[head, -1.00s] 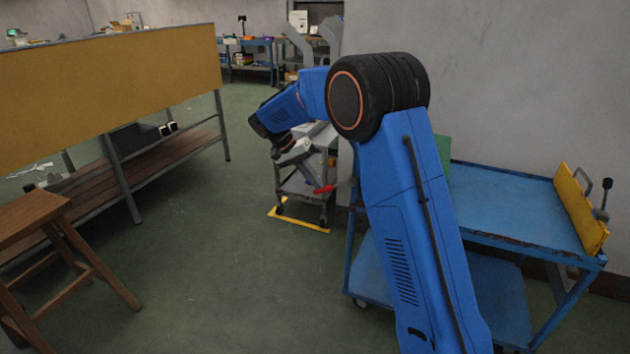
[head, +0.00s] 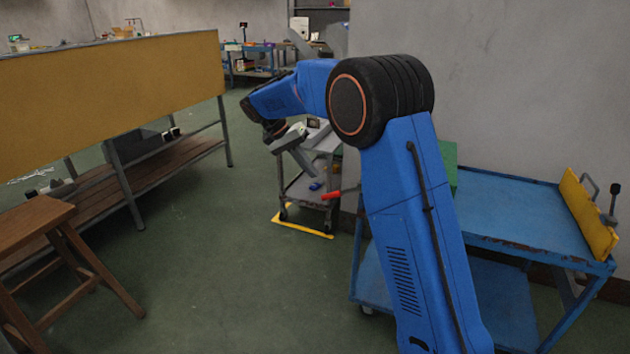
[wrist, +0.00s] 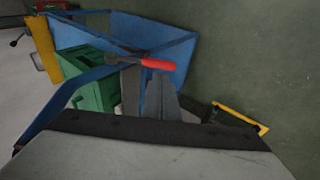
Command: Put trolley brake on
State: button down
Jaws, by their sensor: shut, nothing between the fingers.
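A lever with a red handle (head: 332,195) and a dark rod sticks out low beside the blue trolley (head: 520,215); my arm hides its inner end. In the wrist view the red handle (wrist: 158,64) lies across the picture, in front of the blue trolley frame (wrist: 178,45). My gripper (head: 309,170) is shut and empty. In the head view it points down and to the right, above and left of the red handle. In the wrist view its grey fingers (wrist: 150,90) show just below the handle; I cannot tell if they touch it.
A small grey trolley (head: 300,185) stands behind, over a yellow floor marking (head: 303,228). A green box (wrist: 88,78) sits by the blue trolley. A yellow panel (head: 588,215) stands on its right end. A workbench (head: 110,85) and wooden stool (head: 40,215) are left; the floor between is clear.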

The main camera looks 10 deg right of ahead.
jog(key=v, duration=0.6)
jog(key=shift+d, duration=0.1)
jog(key=s+d+r+n+t+y, duration=0.1)
jog(key=s+d+r+n+y, duration=0.15)
jog(key=s+d, duration=0.65)
jog(key=s+d+r+n+t+y, duration=0.1)
jog(key=s+d+r+t, duration=0.15)
jog(key=s, duration=1.15)
jog(key=s+d+f+n+t+y, duration=0.1)
jog(key=s+f, duration=0.4)
jog(key=s, duration=0.7)
jog(key=s+d+f+n+t+y, duration=0.1)
jog(key=s+f, duration=0.4)
jog(key=s, duration=0.7)
jog(key=shift+s+d+f+n+t+y, duration=0.2)
jog(key=shift+d+n+t+y, duration=0.1)
jog(key=shift+n+t+y, duration=0.25)
